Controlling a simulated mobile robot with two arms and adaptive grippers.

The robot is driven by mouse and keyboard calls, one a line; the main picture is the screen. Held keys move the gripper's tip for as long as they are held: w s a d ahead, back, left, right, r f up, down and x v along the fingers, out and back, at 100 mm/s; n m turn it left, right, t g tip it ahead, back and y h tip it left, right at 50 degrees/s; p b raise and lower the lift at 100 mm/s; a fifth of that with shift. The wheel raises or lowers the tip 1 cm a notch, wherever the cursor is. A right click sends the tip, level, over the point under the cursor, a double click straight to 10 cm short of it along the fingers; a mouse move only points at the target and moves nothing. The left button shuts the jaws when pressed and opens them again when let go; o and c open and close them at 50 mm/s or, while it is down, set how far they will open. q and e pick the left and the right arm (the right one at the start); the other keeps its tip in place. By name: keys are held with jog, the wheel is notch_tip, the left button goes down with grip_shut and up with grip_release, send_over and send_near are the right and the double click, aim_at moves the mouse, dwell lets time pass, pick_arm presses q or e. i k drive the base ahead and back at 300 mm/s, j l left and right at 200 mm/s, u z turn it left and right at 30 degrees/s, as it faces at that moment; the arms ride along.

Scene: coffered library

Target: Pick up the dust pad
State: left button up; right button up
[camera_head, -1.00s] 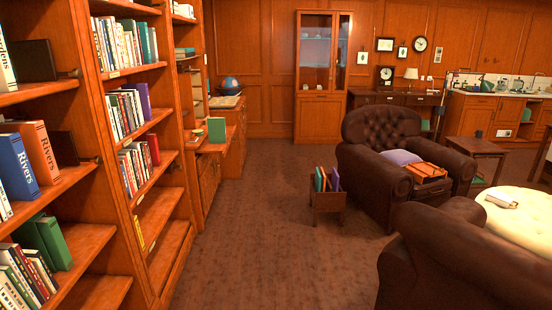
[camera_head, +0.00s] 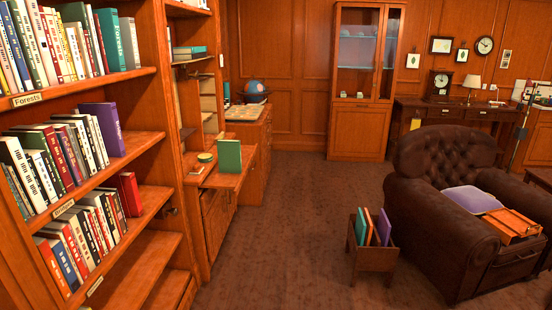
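I cannot make out a dust pad for certain. Neither of my grippers is in view.
A tall bookcase (camera_head: 150,205) fills the left side. A small wooden book holder (camera_head: 372,258) stands on the floor before a brown leather armchair (camera_head: 445,150) at the right. A glass-door cabinet (camera_head: 361,85) stands behind. The carpet (camera_head: 285,220) between is clear.

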aim_at(197, 170)
jog(key=i, duration=2)
